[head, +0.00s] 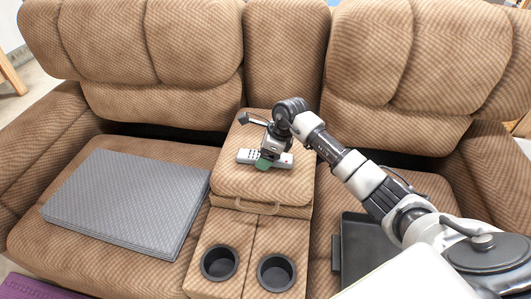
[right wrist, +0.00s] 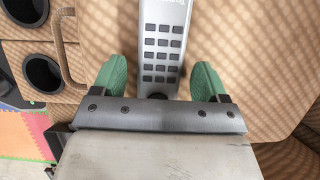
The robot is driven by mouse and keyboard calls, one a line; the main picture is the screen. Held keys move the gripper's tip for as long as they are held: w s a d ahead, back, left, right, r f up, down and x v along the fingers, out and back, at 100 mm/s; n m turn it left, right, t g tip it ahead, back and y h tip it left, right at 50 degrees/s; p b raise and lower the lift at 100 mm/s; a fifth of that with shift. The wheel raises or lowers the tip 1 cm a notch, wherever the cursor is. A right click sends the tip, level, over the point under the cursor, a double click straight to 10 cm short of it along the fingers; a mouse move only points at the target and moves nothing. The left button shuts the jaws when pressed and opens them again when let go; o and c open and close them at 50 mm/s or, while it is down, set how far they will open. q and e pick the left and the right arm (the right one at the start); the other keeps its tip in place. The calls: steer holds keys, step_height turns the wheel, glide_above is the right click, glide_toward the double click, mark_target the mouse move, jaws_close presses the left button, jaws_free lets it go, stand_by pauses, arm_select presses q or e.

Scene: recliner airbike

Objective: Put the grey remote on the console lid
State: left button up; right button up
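The grey remote (head: 246,156) lies on the brown padded console lid (head: 235,187), between the two seats of the recliner. My right gripper (head: 264,163) is directly over the middle of the remote, pointing down, and hides part of it. In the right wrist view, the remote (right wrist: 163,45) with its dark buttons runs between the two green fingers of the gripper (right wrist: 158,82). The fingers are apart, with a gap on each side of the remote. Whether the fingertips touch the lid is not clear. My left gripper is not in view.
Two dark cup holders (head: 220,262) (head: 276,272) sit in front of the lid, below its strap handle (head: 258,207). A grey folded mat (head: 125,200) lies on the left seat. A black tray (head: 356,240) is on the right seat. The backrest (head: 286,55) rises behind the lid.

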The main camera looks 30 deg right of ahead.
steer(key=shift+r, duration=0.25)
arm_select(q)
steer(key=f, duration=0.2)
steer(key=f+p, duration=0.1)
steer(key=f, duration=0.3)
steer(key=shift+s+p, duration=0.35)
arm_select(e)
steer(key=v, duration=1.1)
steer(key=shift+d+r, duration=0.15)
steer(key=shift+r, duration=0.25)
steer(key=shift+s, duration=0.1)
